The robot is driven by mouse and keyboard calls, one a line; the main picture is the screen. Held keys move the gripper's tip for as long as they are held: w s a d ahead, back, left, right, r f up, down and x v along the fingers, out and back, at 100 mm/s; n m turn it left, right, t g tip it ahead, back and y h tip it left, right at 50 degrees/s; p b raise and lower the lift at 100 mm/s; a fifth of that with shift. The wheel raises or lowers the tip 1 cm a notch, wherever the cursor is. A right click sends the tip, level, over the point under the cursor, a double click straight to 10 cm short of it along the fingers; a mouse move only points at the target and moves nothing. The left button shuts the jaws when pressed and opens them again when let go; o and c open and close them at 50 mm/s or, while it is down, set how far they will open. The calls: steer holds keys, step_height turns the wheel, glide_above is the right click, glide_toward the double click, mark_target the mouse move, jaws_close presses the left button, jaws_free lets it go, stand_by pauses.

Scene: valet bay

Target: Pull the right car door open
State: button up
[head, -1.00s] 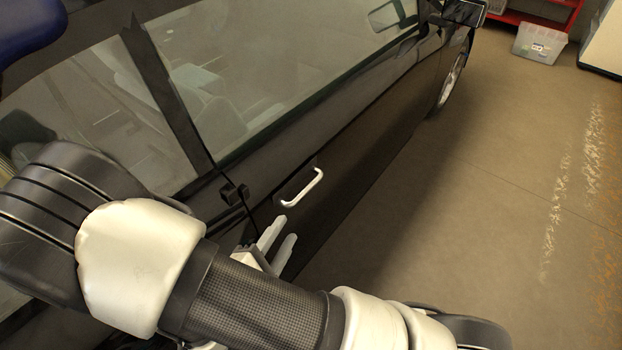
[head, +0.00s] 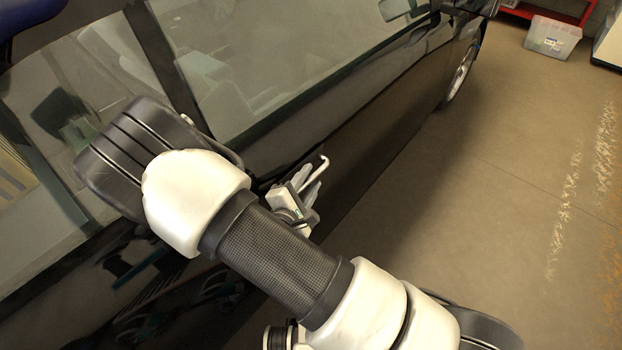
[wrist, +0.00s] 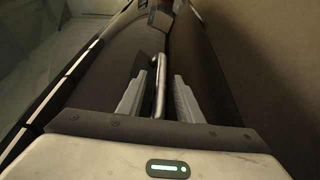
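The black car's right front door (head: 345,145) fills the middle of the head view and looks closed. Its pale bar handle (head: 318,168) is partly hidden behind my gripper (head: 308,182). In the wrist view the handle (wrist: 160,85) runs lengthwise between the two fingers of my gripper (wrist: 158,97). The fingers are apart, with a gap on each side of the bar. My arm covers the door's rear edge in the head view.
Open floor (head: 500,200) lies to the right of the car. A clear plastic bin (head: 552,37) and a red shelf (head: 545,12) stand at the far right. The side mirror (head: 465,6) sticks out near the top.

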steer(key=shift+x, duration=0.75)
